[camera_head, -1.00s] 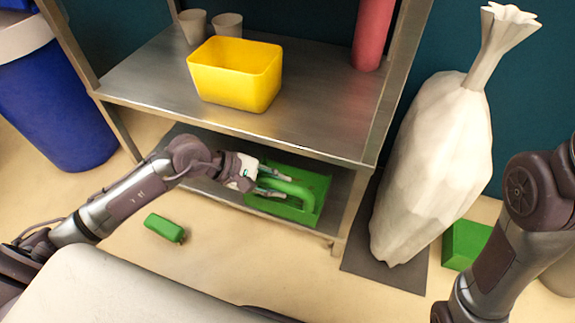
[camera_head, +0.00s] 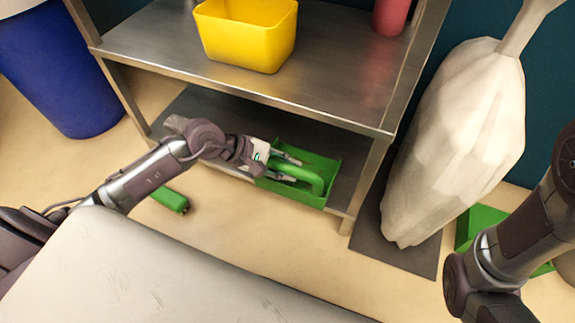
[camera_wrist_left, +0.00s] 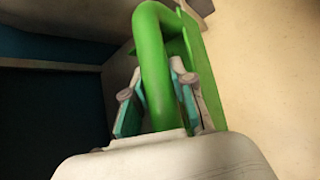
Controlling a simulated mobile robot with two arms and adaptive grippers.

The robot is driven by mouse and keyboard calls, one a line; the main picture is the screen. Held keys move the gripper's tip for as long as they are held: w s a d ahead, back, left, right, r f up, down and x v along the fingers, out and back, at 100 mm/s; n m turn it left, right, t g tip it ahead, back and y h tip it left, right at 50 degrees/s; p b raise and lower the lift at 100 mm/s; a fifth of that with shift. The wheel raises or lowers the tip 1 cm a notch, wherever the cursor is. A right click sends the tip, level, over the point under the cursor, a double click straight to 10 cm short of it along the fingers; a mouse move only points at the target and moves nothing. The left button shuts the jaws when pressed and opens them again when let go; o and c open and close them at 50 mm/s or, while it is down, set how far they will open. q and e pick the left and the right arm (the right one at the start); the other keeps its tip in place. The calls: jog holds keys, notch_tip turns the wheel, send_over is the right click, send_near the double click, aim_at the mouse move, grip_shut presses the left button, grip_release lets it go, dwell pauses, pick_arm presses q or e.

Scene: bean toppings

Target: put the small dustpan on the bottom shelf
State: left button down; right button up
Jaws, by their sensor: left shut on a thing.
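The green dustpan (camera_head: 322,167) is at the front of the bottom shelf (camera_head: 205,103) of the metal rack, toward its right end. It looks to lie on or just over the shelf edge; I cannot tell whether it rests fully on the shelf. My left gripper (camera_head: 287,168) is shut on its handle. In the left wrist view, the gripper's fingers (camera_wrist_left: 158,105) stand on both sides of the green handle (camera_wrist_left: 151,55). My right arm shows at the right edge, but its gripper is out of view.
The upper shelf (camera_head: 150,45) holds a yellow bin (camera_head: 245,38) and a red cylinder (camera_head: 391,14). A tied white sack (camera_head: 460,140) stands on a dark mat (camera_head: 405,262) to the right. A green object (camera_head: 172,200) lies on the floor near my left arm. A blue barrel (camera_head: 65,80) stands left.

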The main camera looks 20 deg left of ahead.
pick_arm(q)
jog(key=shift+f+b, duration=0.45)
jog(key=shift+f, duration=0.05)
dwell(0.4)
jog(key=c, duration=0.9)
grip_release()
jog(key=v, duration=1.2)
jog(key=shift+f, duration=0.1)
